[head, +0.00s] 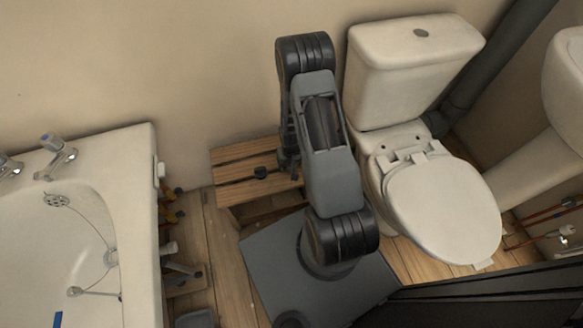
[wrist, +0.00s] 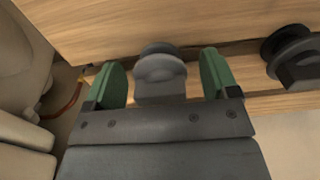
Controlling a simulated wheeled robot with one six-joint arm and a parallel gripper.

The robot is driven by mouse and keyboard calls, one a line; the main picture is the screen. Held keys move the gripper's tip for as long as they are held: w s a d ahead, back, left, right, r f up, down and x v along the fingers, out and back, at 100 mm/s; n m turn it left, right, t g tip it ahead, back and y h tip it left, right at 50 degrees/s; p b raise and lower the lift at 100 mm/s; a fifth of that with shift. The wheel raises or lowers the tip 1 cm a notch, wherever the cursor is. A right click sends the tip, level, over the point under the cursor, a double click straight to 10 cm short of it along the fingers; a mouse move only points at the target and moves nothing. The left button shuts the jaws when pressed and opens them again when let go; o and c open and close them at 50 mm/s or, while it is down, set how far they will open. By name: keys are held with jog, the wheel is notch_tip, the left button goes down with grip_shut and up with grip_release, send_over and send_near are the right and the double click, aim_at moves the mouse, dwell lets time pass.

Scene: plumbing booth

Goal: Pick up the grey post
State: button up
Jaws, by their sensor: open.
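In the wrist view, a grey post (wrist: 160,68) with a rounded, flanged head stands at the edge of a wooden plank. My gripper (wrist: 161,64) is open, with one green finger on each side of the post. Gaps show between the post and both fingers. The post's lower part is partly hidden by the gripper body. In the head view, my arm hides the gripper's fingertips and this post.
The toilet (head: 440,205) stands close right of my arm, the bathtub (head: 140,220) to the left.

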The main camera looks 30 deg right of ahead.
jog(key=c, duration=1)
jog(key=shift+r, duration=0.1)
